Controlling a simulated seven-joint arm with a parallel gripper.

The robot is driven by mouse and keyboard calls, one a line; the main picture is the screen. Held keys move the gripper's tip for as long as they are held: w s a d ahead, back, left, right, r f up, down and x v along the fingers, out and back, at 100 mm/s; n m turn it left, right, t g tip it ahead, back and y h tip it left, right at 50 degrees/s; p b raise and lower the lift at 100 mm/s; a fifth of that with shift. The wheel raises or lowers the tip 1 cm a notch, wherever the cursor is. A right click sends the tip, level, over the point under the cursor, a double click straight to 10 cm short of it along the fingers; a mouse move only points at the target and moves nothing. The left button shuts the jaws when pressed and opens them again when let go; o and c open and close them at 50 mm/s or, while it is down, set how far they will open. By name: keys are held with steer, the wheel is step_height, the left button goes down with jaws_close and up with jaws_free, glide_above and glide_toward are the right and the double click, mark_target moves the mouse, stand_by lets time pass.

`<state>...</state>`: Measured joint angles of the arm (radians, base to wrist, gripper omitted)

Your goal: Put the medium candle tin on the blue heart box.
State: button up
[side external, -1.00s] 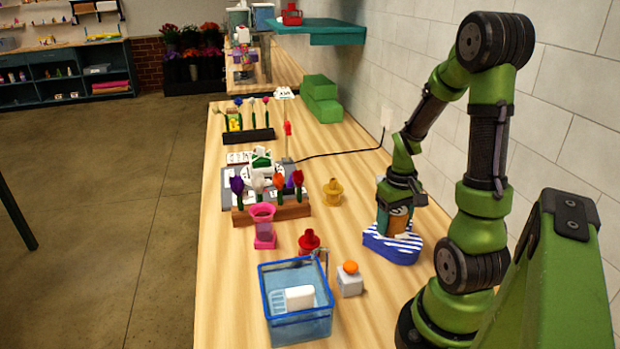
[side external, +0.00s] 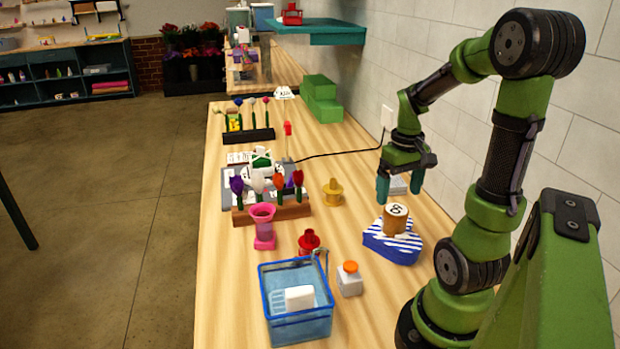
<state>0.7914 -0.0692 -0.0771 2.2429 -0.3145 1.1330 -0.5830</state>
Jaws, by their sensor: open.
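A brown candle tin (side external: 396,220) with a pale, dark-marked top stands upright on the blue heart box (side external: 391,247), which has white stripes on its top. The tin rests on the box's upper face, and nothing holds it. My gripper (side external: 400,192) is open and empty. It hangs above and behind the tin, with its two teal fingers pointing down and apart from the tin.
A grey-white item (side external: 396,184) lies behind my gripper near the wall. A yellow piece (side external: 333,192), a red piece (side external: 309,241), a pink vase (side external: 263,226), an orange-capped bottle (side external: 350,279) and a blue bin (side external: 297,301) stand to the left. A flower rack (side external: 271,211) is farther left.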

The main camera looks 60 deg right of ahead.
mark_target(395, 209)
step_height(395, 209, up, 3)
steer(key=shift+f, duration=0.2)
steer(key=shift+w+a+r, duration=0.1)
steer(key=shift+r, duration=0.2)
steer(key=w+a+r+n+t, duration=0.1)
steer(key=a+r+t, duration=0.1)
steer(key=a, duration=0.6)
steer(key=w+a+r+n+t+y, duration=0.1)
steer(key=w+a+r+t, duration=0.1)
steer(key=a, duration=0.6)
steer(key=w+a+r+t+y, duration=0.1)
steer(key=w+a+r+t, duration=0.1)
steer(key=a, duration=0.6)
steer(key=shift+w+a+r+n+t, duration=0.15)
steer(key=shift+w+r+n+t, duration=0.1)
steer(key=shift+r+n+t, duration=0.3)
